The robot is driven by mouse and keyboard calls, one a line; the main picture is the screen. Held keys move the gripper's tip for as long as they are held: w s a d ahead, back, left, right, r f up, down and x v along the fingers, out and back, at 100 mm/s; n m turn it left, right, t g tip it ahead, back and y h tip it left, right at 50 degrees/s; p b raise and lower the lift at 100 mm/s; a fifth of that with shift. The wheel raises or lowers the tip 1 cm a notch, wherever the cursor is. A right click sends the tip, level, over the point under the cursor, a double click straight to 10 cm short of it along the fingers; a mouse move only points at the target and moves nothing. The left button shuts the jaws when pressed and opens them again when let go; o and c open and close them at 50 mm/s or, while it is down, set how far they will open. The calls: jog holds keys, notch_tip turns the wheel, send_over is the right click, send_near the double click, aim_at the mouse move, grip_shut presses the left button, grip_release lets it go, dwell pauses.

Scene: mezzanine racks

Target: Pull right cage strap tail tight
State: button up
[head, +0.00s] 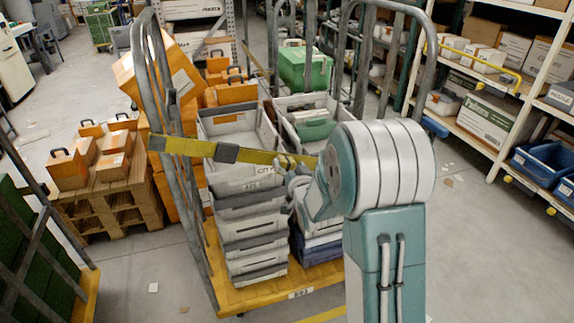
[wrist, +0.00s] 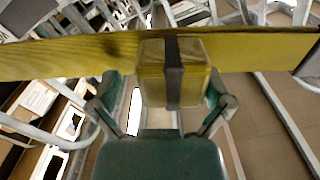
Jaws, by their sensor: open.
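A yellow strap (head: 190,147) runs from the left upright of the roll cage across the cage's open front to my gripper (head: 291,180). A grey buckle (head: 228,153) sits on it about midway. In the wrist view the strap (wrist: 75,55) crosses the whole picture. A yellowish block with a dark band (wrist: 152,75), apparently the strap's tail piece, lies in front of the strap. My gripper (wrist: 163,88) is open, with one finger on each side of this block. I cannot tell whether the fingers touch it. My arm hides the strap's right end in the head view.
The cage's yellow base (head: 262,296) carries stacked grey crates (head: 245,225) close behind my gripper. Orange cases stand on a wooden pallet (head: 110,200) at left. A shelf rack (head: 500,100) with boxes and blue bins is at right.

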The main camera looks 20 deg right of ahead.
jog(key=shift+a, duration=0.15)
jog(key=shift+s, duration=0.3)
jog(key=s, duration=1.1)
jog(key=shift+s, duration=0.2)
jog(key=s+a+r+n+g, duration=0.1)
jog(key=s+g, duration=0.3)
jog(key=s, duration=0.4)
jog(key=s+a+r+n+g, duration=0.2)
jog(key=s+a+r+g, duration=0.2)
jog(key=s, duration=0.4)
jog(key=s+a+r+n+g, duration=0.1)
jog(key=s+a+r+g, duration=0.1)
jog(key=s, duration=0.6)
jog(key=shift+s+a+r+g, duration=0.2)
jog(key=shift+r+g, duration=0.45)
jog(key=shift+g, duration=0.55)
